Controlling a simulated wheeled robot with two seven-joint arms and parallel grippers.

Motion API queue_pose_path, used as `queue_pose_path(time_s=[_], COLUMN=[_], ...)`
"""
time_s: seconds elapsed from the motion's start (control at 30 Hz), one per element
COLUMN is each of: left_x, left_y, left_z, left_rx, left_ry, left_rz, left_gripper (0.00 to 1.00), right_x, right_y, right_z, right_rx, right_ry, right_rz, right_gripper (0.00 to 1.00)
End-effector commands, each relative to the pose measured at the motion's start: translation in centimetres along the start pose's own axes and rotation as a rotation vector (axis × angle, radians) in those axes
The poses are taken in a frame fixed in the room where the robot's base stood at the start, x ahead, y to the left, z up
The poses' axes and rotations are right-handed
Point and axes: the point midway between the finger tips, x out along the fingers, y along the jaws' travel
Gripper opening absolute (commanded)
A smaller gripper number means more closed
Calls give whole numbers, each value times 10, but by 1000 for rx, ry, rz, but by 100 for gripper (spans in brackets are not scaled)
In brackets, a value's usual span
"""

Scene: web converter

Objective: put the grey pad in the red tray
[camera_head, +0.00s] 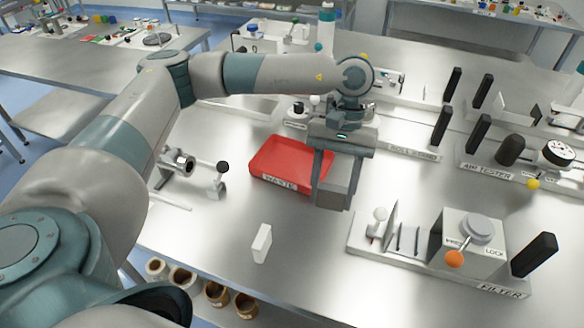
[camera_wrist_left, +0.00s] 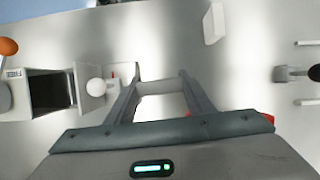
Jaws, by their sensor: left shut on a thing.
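The red tray (camera_head: 290,163), labelled "WASTE", sits on the steel table and looks empty where I see it. My left gripper (camera_head: 333,196) points down just right of the tray and partly overlaps its right side in the head view. It is shut on the grey pad (camera_head: 334,188), which sits between the two fingers. In the left wrist view the pad (camera_wrist_left: 162,87) spans the gap between the fingertips of the left gripper (camera_wrist_left: 160,80). Only slivers of the red tray (camera_wrist_left: 268,117) show there, behind the gripper body. My right gripper is not in view.
The filter station (camera_head: 470,245), with an orange knob and black handle, stands right of the gripper. A white block (camera_head: 262,243) stands in front of the tray. A small black-knobbed lever (camera_head: 221,178) is left of the tray. Brown rolls (camera_head: 215,293) lie below the table's front edge.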

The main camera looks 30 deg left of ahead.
Motion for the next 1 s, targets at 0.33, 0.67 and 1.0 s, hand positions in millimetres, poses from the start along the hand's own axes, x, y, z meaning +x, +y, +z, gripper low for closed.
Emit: queue_pose_path(time_s=[0.33,0.67,1.0], left_x=[-31,-65,-93], left_y=[25,22,-2], left_z=[-45,-84,-119], left_rx=[-645,-1260,-1834], left_ry=[-4,-1,0], left_rz=[273,528,766], left_gripper=[27,27,27], right_x=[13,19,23], right_y=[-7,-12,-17], right_z=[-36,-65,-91], right_rx=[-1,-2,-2], right_ry=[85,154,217], right_rz=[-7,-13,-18], right_gripper=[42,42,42])
